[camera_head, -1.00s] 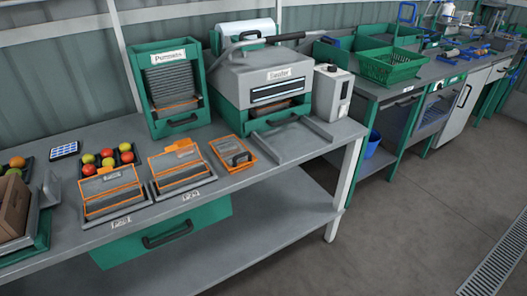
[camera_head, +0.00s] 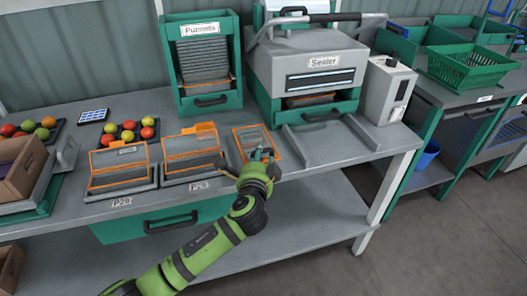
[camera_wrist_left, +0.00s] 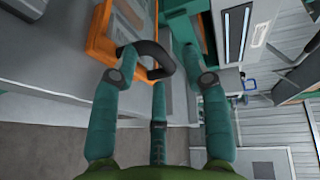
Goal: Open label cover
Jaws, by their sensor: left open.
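A small orange-rimmed box with a grey top (camera_head: 249,137), seemingly the label cover, lies on the bench in front of the sealer. My left gripper (camera_head: 262,155) is at its front right edge and hides part of it. In the left wrist view the fingers (camera_wrist_left: 160,75) are spread apart. A dark curved handle (camera_wrist_left: 150,52) shows between them, beside an orange rim (camera_wrist_left: 101,40). I cannot tell whether the fingers touch the handle. The cover looks closed, though the gripper partly blocks it. My right gripper is not in view.
The sealer (camera_head: 310,65) and the punnet dispenser (camera_head: 207,90) stand behind. Two orange-framed trays (camera_head: 191,158) lie left of the box, with coloured tomatoes (camera_head: 128,133) beyond. A grey plate with rails (camera_head: 325,138) lies to the right. A green basket (camera_head: 470,66) is farther right.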

